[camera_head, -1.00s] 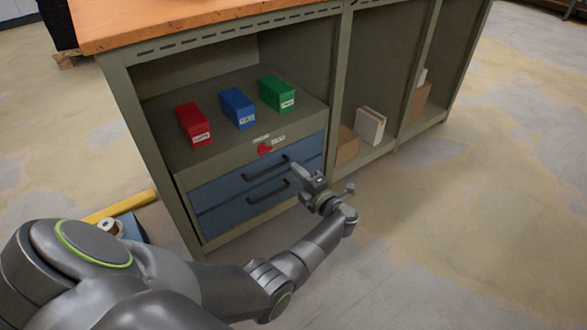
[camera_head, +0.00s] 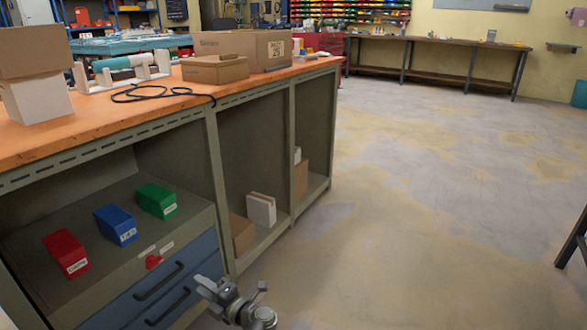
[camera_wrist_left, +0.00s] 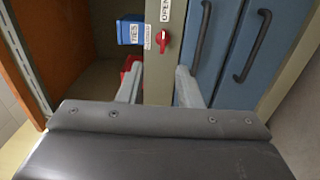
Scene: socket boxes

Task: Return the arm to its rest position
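My left gripper (camera_head: 207,288) is in front of the blue drawers at the right side of the drawer unit. In the left wrist view its two fingers (camera_wrist_left: 158,80) are apart with nothing between them, so it is open. The red knob (camera_head: 153,262) sits on the panel above the drawers and also shows in the left wrist view (camera_wrist_left: 162,41). The upper blue drawer (camera_head: 140,305) looks closed. A red box (camera_head: 66,254), a blue box (camera_head: 116,225) and a green box (camera_head: 157,201) stand on the shelf above. My right gripper is out of view.
The wooden bench top (camera_head: 110,117) carries cartons (camera_head: 215,70), a black cable (camera_head: 165,93) and a white stand with a teal-and-white cylinder. Lower bays hold a white box (camera_head: 261,209) and a brown carton (camera_head: 242,234). The floor (camera_head: 420,220) to the right is clear.

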